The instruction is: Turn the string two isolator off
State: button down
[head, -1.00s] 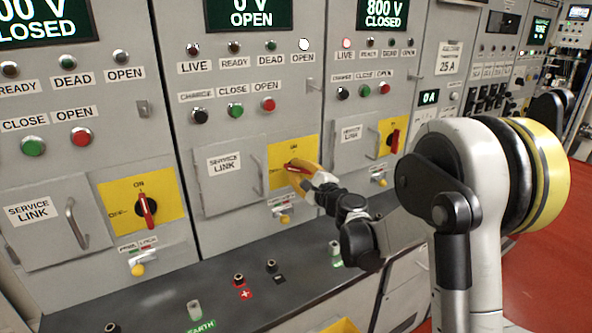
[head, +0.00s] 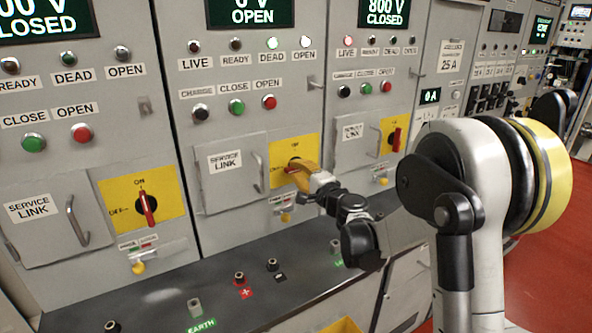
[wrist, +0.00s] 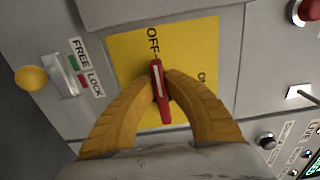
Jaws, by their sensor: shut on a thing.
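The string two isolator is a red handle (wrist: 160,95) on a yellow plate (wrist: 205,45) in the middle cabinet. In the wrist view my gripper (wrist: 160,78) has its two yellow fingers closed on either side of the handle. The handle's upper end there points at the OFF mark; the ON mark lies to the right. In the head view my gripper (head: 296,167) covers most of the handle, and the yellow plate (head: 310,146) shows around it. The cabinet's display (head: 256,12) reads 0 V OPEN, with the DEAD and OPEN lamps lit.
A FREE/LOCK slider with a yellow knob (wrist: 30,78) sits beside the plate. The service link door's handle (head: 260,172) stands out left of my gripper. The left isolator (head: 148,208) and right isolator (head: 396,140) have upright handles. A dark ledge (head: 160,298) with terminals runs below.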

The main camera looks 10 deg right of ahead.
jog(key=c, duration=1.7)
grip_release()
jog(key=v, duration=1.2)
